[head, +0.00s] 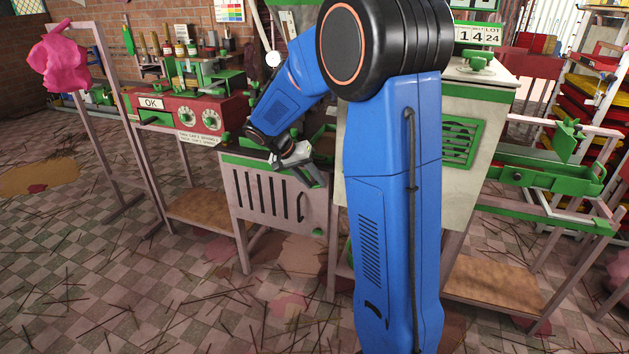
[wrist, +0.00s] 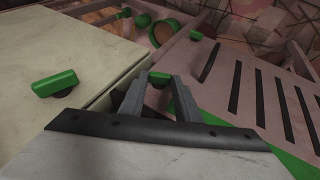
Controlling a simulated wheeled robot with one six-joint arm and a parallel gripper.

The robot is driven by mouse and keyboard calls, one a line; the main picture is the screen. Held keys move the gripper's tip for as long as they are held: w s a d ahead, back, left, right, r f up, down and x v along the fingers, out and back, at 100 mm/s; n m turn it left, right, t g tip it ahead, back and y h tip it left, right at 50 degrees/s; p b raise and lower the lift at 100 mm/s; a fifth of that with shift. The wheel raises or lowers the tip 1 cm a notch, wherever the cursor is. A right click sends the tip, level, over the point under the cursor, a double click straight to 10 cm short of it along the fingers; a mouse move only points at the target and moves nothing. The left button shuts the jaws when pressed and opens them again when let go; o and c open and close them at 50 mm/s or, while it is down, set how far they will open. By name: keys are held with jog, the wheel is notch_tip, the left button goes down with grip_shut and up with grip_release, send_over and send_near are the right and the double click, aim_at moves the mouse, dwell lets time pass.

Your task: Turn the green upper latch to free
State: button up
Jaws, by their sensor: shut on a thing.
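My gripper (wrist: 161,84) is at the end of my blue arm, and its two grey fingers are closed on a small green latch (wrist: 158,77) beside the edge of a pale panel (wrist: 100,45). Another green latch (wrist: 54,84) with a dark base sits on that panel to the left, apart from the fingers. In the head view my gripper (head: 304,174) is by the top of the slotted pale box, and my arm hides much of the machine there. I cannot tell from the labels which latch is the upper one.
The slotted box (head: 269,205) stands below my gripper. A red control unit (head: 203,115) with dials and an OK sign is to its left. A pale machine with a green vent (head: 461,143) and a green trough (head: 545,178) are to the right. The checkered floor (head: 130,270) is littered with sticks.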

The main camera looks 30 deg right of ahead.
jog(key=g+h, duration=0.1)
jog(key=w+f+n+g+h, duration=0.1)
jog(key=g, duration=0.1)
jog(key=shift+a+h, duration=0.4)
jog(key=shift+w+a+f+n+g+h, duration=0.1)
jog(key=shift+f+n+g+h, duration=0.2)
jog(key=shift+g+h, duration=0.45)
jog(key=shift+w+a+f+n+g+h, duration=0.1)
jog(key=shift+f+n+g+h, duration=0.15)
jog(key=shift+g+h, duration=0.5)
jog(key=o, duration=1)
jog(key=shift+o, duration=0.2)
jog(key=shift+r, duration=0.1)
jog(key=v, duration=1.7)
jog(key=shift+a+f, duration=0.25)
jog(key=shift+f, duration=0.05)
